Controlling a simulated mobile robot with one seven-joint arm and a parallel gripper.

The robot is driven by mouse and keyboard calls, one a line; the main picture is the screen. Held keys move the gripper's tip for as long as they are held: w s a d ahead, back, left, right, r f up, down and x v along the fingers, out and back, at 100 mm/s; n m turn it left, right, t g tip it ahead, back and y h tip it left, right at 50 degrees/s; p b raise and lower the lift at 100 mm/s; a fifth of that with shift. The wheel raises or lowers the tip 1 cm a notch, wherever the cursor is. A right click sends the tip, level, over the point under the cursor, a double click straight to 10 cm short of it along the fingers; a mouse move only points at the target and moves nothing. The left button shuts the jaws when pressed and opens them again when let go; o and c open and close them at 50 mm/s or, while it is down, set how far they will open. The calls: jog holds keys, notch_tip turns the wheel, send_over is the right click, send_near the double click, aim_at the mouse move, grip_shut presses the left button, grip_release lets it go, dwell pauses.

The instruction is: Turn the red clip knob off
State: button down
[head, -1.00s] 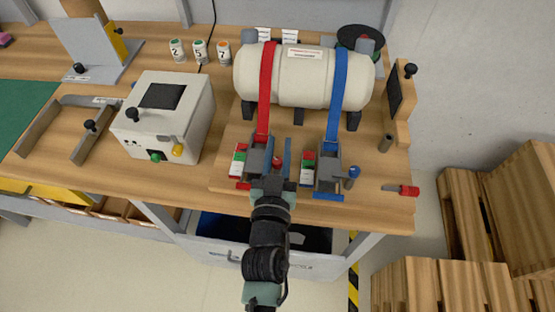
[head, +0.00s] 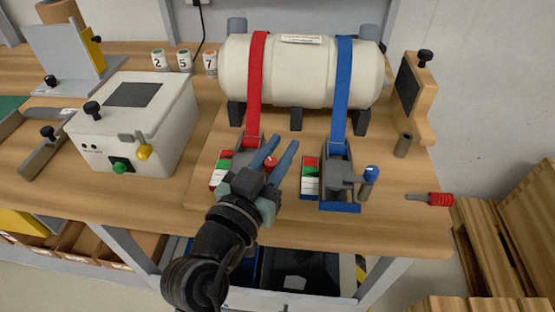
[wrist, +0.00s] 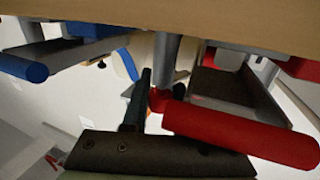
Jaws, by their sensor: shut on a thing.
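The red clip (head: 243,155) stands at the front of the table, at the lower end of the red strap (head: 257,85). Its red knob (head: 271,163) shows between the two blue-grey fingers of my gripper (head: 284,142). My gripper is shut on the knob, fingers slanting up and to the right, and its body hides part of the clip. In the wrist view the red knob (wrist: 240,135) is a large red cylinder in front of the dark gripper body. A red, white and green label (head: 221,168) sits left of the clip.
The blue clip (head: 340,180) with its blue knob (head: 371,174) stands close on the right. A white tank (head: 305,75) lies behind both. A white box (head: 130,125) is at left; a red-handled tool (head: 438,199) lies at right.

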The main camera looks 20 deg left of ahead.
jog(key=shift+d+m+h+b, duration=0.2)
jog(key=shift+m+h+b, duration=0.55)
jog(key=shift+h, duration=0.55)
jog(key=c, duration=0.7)
grip_release()
jog(key=shift+s+a+b, duration=0.15)
jog(key=shift+s+a, duration=0.25)
jog(key=shift+s, duration=1.75)
jog(key=shift+s+a+b, duration=0.2)
jog(key=shift+s+a, duration=0.15)
jog(key=shift+s, duration=1.8)
jog(key=shift+s+a+b, duration=0.15)
jog(key=shift+s+a, duration=0.25)
jog(key=shift+s, duration=1.75)
